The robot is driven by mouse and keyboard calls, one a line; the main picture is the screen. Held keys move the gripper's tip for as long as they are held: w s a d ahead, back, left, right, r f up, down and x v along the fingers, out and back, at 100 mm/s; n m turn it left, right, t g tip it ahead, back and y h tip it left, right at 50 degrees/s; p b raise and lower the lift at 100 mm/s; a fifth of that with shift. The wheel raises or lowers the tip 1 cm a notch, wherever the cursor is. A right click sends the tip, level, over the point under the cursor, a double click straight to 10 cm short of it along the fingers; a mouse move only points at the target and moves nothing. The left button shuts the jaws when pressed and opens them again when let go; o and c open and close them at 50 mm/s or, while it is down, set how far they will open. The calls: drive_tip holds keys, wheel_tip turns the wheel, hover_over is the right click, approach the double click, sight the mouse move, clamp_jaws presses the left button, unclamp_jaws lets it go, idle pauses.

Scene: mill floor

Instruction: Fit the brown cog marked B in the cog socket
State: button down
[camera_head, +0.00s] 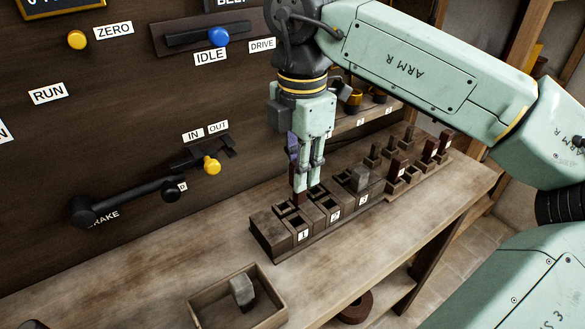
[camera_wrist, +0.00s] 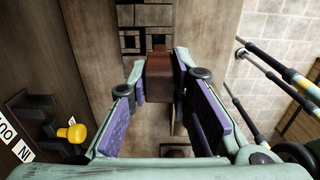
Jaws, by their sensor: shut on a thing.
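My gripper (camera_head: 302,185) points down over the near end of the slotted wooden rack (camera_head: 262,236) on the bench. It is shut on a dark red-brown block (camera_head: 299,199). The block shows between the purple finger pads in the wrist view (camera_wrist: 158,75). Its lower end is close to the rack's slots numbered 1 and 2; I cannot tell whether it is inside one. I see no letter B on it and no clear toothed cog. I cannot make out which opening is the cog socket.
A grey block (camera_head: 358,180) stands in the rack near number 3. More red-brown blocks (camera_head: 397,166) and thin posts stand farther right. An open box (camera_head: 205,309) with a grey block sits at the front. A wall panel with a yellow knob (camera_head: 211,165) rises left.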

sight(297, 202)
drive_tip(key=shift+a, duration=0.25)
drive_tip(key=shift+f, duration=0.1)
drive_tip(key=shift+f, duration=0.15)
drive_tip(key=shift+f+b, duration=1.5)
drive_tip(key=shift+f, duration=1.1)
drive_tip(key=shift+f+b, duration=1.05)
drive_tip(key=shift+f, duration=0.1)
drive_tip(key=c, duration=1.4)
unclamp_jaws()
drive_tip(key=shift+o, duration=0.2)
